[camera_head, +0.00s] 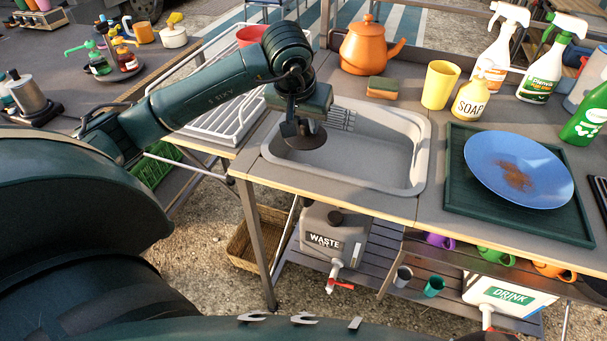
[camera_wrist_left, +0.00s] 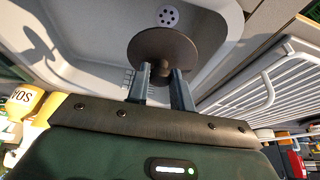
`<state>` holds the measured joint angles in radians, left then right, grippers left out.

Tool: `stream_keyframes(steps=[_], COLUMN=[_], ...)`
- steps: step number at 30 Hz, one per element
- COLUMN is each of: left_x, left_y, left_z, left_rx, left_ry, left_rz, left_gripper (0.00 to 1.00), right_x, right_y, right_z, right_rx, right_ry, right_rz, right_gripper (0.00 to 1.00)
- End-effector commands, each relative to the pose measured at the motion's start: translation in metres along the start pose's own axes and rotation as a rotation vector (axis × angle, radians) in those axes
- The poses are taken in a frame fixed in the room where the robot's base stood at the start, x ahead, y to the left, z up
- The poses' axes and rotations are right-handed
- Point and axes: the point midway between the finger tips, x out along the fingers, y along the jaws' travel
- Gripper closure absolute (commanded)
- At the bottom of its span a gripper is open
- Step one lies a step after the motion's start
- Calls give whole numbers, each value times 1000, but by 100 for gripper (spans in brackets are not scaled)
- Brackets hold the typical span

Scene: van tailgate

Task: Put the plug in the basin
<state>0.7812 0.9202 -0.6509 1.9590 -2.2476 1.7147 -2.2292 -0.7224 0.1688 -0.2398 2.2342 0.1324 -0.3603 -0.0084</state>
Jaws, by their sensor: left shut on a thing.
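The plug (camera_head: 304,137) is a dark round disc. It hangs from my left gripper (camera_head: 293,117) over the left part of the grey basin (camera_head: 396,172). In the left wrist view, the two fingers of my left gripper (camera_wrist_left: 160,88) are shut on the plug (camera_wrist_left: 163,48). The round drain (camera_wrist_left: 168,16) with small holes shows just past the plug's edge, on the floor of the basin (camera_wrist_left: 95,38). The plug looks apart from the basin floor; the exact gap is unclear. My right gripper is not in view.
A white wire rack (camera_head: 222,120) stands left of the basin. Behind it are an orange kettle (camera_head: 365,48), a sponge (camera_head: 382,88) and a yellow cup (camera_head: 439,85). A soap bottle (camera_head: 471,100) and a blue plate (camera_head: 518,165) on a green tray (camera_head: 455,192) are to the right.

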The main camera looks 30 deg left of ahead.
Motion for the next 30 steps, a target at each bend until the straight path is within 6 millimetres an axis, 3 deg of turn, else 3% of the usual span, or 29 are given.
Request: stream_keyframes(steps=[9, 16, 21, 30], left_x=[48, 65, 88, 92], left_y=[-1, -1, -1, -1], left_z=[21, 27, 37, 38], left_rx=[4, 4, 3, 4], left_ry=[-4, -2, -4, 1], left_rz=[2, 2, 2, 2], left_gripper=[100, 100, 100, 100], right_x=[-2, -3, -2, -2], right_y=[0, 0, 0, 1], right_z=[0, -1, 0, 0], right_rx=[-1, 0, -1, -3], right_ry=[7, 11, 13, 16], right_rz=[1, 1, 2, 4], right_gripper=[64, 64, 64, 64])
